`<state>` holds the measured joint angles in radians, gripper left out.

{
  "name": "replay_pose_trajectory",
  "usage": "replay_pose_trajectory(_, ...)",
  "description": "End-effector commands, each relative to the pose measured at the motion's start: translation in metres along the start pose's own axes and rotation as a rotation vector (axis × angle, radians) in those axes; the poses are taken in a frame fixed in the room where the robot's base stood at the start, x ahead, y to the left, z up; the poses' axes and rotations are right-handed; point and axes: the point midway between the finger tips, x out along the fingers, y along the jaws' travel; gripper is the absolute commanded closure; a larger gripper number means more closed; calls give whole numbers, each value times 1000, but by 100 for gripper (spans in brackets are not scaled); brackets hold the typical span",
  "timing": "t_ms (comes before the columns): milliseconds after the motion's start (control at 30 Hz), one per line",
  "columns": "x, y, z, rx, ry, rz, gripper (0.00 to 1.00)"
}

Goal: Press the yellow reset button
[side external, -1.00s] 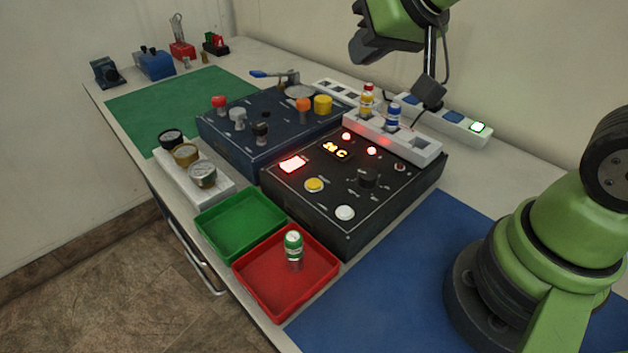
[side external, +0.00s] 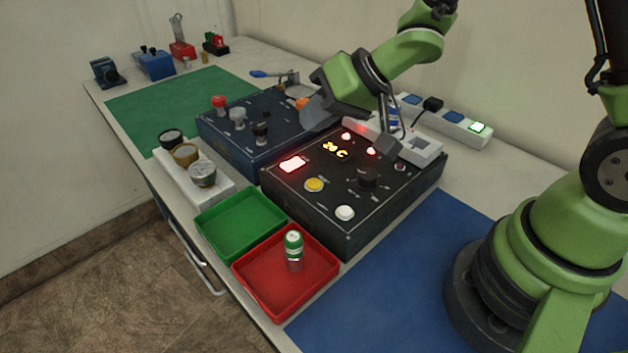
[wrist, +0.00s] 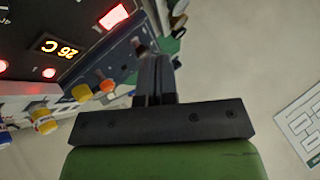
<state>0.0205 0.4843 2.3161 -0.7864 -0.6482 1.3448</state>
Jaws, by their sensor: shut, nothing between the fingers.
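A round yellow button (side external: 314,185) sits on the top of the black control panel (side external: 330,215), between a lit red square and a white button. It is unobstructed in the side view and I cannot make it out in the wrist view. My gripper (side external: 306,118) is shut and empty, over the gap between the black panel and the blue panel (side external: 240,150), up and away from the yellow button. In the wrist view the closed fingers (wrist: 155,75) are together. A larger yellow knob (wrist: 83,92) on the blue panel shows there, but my gripper hides it in the side view.
The black panel carries a lit display (side external: 335,149), a white button (side external: 345,213) and a black knob (side external: 368,178). A white rack (side external: 425,147) stands behind it. A red tray (side external: 262,297) with a green-capped vial and an empty green tray (side external: 212,222) lie in front.

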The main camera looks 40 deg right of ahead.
Motion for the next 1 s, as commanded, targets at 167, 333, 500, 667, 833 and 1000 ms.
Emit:
replay_pose_trajectory(167,14,10,11,4,-6,0,100)
replay_pose_trajectory(333,31,23,24,4,-6,1,100)
replay_pose_trajectory(500,46,34,34,3,-4,3,100)
replay_pose_trajectory(667,55,40,40,0,-1,2,100)
replay_pose_trajectory(833,58,43,42,-1,1,3,100)
replay_pose_trajectory(1000,58,43,42,-2,2,2,100)
